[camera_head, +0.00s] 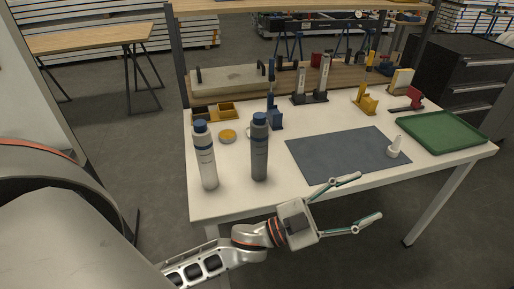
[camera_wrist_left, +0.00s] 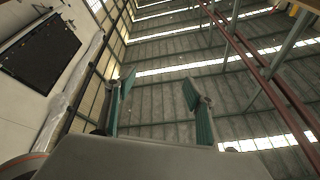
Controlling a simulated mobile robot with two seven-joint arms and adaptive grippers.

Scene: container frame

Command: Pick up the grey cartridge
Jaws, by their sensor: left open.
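The grey cartridge (camera_head: 260,152) is a tall grey cylinder with a blue cap. It stands upright near the front left of the white table. A similar white cartridge (camera_head: 206,160) with a blue cap stands to its left. My left gripper (camera_head: 360,200) is open and empty in front of the table's front edge, to the right of and nearer than the grey cartridge. Its two spread fingers also show in the left wrist view (camera_wrist_left: 160,95), with only the ceiling beyond them. My right gripper is not in view.
The white table (camera_head: 235,200) also holds a dark mat (camera_head: 345,150), a small white object (camera_head: 395,147) and a green tray (camera_head: 442,132). A yellow round lid (camera_head: 227,135) and a blue fixture (camera_head: 275,118) sit behind the cartridges. The table between the grey cartridge and the mat is clear.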

